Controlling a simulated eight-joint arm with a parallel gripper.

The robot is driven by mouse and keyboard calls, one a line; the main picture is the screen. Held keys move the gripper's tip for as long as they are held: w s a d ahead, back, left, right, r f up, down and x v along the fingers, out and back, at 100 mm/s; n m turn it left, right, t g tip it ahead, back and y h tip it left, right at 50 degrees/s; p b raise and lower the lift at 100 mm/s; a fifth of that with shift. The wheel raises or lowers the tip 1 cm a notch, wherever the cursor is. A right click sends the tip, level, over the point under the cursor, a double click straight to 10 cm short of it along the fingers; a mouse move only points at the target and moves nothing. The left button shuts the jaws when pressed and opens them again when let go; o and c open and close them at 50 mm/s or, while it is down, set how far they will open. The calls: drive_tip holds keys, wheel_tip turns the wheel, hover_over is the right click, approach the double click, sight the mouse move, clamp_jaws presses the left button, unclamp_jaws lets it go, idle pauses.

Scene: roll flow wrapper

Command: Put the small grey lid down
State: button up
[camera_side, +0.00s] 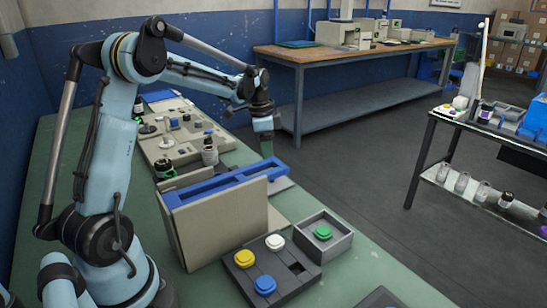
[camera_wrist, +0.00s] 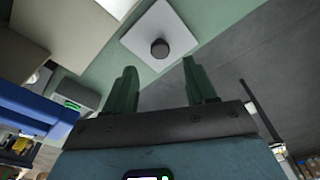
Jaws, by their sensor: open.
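A small dark grey round lid (camera_wrist: 160,48) rests on a pale square plate (camera_wrist: 178,22) in the wrist view. My gripper's two green fingers (camera_wrist: 158,64) are open and apart, one to each side below the lid in the picture. Nothing shows between the fingertips. In the side view my gripper (camera_side: 266,148) points down above the right edge of the green bench, behind the blue-topped beige housing. The pale plate (camera_side: 281,184) shows partly there, past the blue bar. I cannot make out the lid in the side view.
The blue-topped beige housing (camera_side: 222,219) stands close to my gripper. In front are a dark tray (camera_side: 273,270) with yellow, white and blue pieces and a grey box (camera_side: 322,249) holding a green piece. The bench's right edge (camera_side: 385,275) drops to open floor.

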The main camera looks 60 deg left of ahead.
drive_tip(key=shift+s+a+r, duration=0.1)
drive_tip(key=shift+s+r, duration=0.05)
drive_tip(key=shift+r, duration=1.1)
drive_tip(key=shift+s+a+r, duration=0.1)
drive_tip(key=shift+r, duration=1.15)
drive_tip(key=shift+f, duration=0.15)
drive_tip(key=f, duration=0.4)
drive_tip(key=w+f, duration=0.1)
drive_tip(key=f, duration=0.3)
drive_tip(key=d+f, duration=0.1)
drive_tip(key=f, duration=0.3)
drive_tip(key=shift+w+f, duration=0.15)
drive_tip(key=shift+r, duration=1.25)
drive_tip(key=shift+f, duration=0.1)
